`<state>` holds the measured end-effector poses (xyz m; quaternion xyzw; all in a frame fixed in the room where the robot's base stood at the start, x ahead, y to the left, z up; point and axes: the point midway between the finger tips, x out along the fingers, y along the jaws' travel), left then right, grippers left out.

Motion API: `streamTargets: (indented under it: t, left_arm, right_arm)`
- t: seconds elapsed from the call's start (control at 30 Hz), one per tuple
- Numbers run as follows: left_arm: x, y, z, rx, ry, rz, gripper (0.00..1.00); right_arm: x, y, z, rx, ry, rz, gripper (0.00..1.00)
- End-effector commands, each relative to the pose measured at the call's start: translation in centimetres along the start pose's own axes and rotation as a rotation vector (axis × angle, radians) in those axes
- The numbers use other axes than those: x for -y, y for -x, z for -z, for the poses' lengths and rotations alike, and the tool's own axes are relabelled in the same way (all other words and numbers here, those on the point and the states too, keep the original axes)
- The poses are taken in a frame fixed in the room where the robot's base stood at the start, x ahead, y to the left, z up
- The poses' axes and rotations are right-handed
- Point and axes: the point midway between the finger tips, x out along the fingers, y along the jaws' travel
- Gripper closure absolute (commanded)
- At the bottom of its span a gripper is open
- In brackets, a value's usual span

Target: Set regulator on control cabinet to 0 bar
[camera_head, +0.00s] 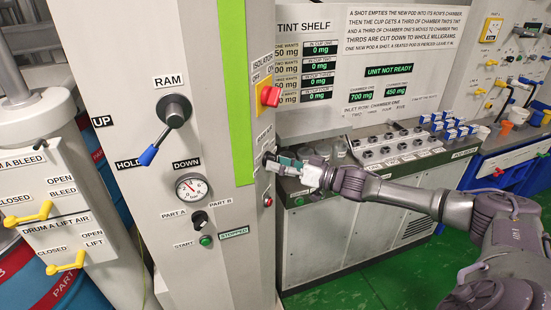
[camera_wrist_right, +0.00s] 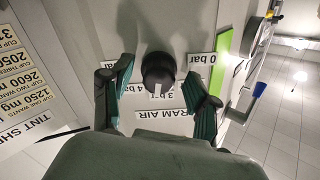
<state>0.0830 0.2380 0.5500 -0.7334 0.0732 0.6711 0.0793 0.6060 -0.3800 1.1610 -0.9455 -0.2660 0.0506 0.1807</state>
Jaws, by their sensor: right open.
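The control cabinet (camera_head: 215,255) is a tall pale grey body with a green stripe. Its regulator is a round black knob (camera_wrist_right: 158,68) with a white pointer mark, above a RAM AIR label that appears upside down in the right wrist view. Labels for 0 bar, 3 bar and 4 bar sit around it, partly covered. In the head view the knob (camera_head: 268,157) is on the cabinet's right side face. My right gripper (camera_head: 287,165) is open at that face. In the wrist view its fingers (camera_wrist_right: 160,85) stand either side of the knob, with gaps visible.
On the front are the RAM lever (camera_head: 174,110) with a blue tip, a pressure gauge (camera_head: 190,187) and a black selector (camera_head: 199,219). A red isolator handle (camera_head: 270,96) juts out above my right gripper. A tint bench (camera_head: 345,235) stands to the right.

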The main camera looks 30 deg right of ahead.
Motion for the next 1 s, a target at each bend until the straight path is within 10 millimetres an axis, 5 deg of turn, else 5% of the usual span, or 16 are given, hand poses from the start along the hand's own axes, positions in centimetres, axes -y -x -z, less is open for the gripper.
streamTargets:
  t: [0.43, 0.73, 1.0]
  left_arm:
    - [-0.29, 0.45, 0.26, -0.003, 0.002, -0.003, 0.45]
    - [-0.28, 0.45, 0.33, -0.004, 0.002, -0.003, 0.45]
    - [-0.27, 0.32, 0.35, -0.005, 0.002, -0.003, 0.45]
  right_arm:
    - [0.04, -1.25, -0.06, 0.001, 0.001, 0.001, 0.4]
    - [0.03, -1.23, -0.04, 0.001, 0.001, 0.001, 0.88]
    - [0.0, -1.22, -0.07, 0.001, 0.025, 0.001, 0.9]
